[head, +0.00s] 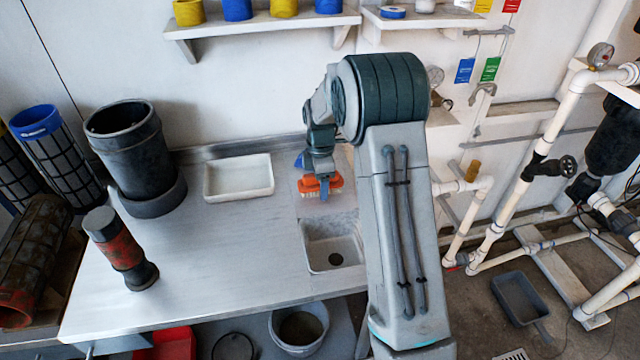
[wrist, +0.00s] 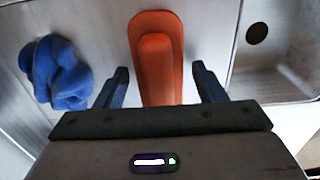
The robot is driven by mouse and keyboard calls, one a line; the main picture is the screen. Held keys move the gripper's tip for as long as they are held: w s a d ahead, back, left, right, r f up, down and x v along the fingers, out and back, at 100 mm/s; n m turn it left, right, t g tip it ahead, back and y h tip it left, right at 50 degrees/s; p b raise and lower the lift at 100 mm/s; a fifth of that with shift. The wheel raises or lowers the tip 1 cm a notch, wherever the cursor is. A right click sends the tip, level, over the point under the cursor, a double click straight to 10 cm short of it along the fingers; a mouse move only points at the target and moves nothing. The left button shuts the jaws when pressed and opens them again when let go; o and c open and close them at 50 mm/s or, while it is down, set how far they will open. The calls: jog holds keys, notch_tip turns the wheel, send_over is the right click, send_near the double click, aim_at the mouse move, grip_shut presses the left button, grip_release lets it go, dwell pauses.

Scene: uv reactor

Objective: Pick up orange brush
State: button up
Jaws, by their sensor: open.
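The orange brush (head: 307,184) lies on the metal counter behind the sink, with pale bristles showing along its lower edge in the head view. In the wrist view the orange brush (wrist: 157,55) points away from me, its near end between the two fingers. My gripper (head: 323,188) is over the brush, pointing down. In the wrist view my gripper (wrist: 162,80) is open, one blue-grey finger on each side of the brush with a gap on both sides. Whether the fingertips reach down to the brush's level I cannot tell.
A crumpled blue cloth (wrist: 60,72) lies left of the brush. The sink basin (head: 333,228) is in front of the brush, and a white tray (head: 238,193) stands to its left. A black cylinder (head: 126,150) and a red-black tool (head: 121,250) stand farther left. The counter's middle is clear.

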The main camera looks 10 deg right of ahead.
jog(key=c, duration=1.1)
jog(key=shift+r, duration=0.1)
jog(key=shift+r, duration=0.55)
jog(key=r, duration=0.2)
jog(key=s+r, duration=0.1)
jog(key=shift+d+r, duration=0.25)
jog(key=shift+d, duration=0.1)
jog(key=s+d+r, duration=0.6)
jog(key=s, duration=0.2)
jog(key=shift+s+d+r, duration=0.15)
jog(key=shift+s, duration=0.05)
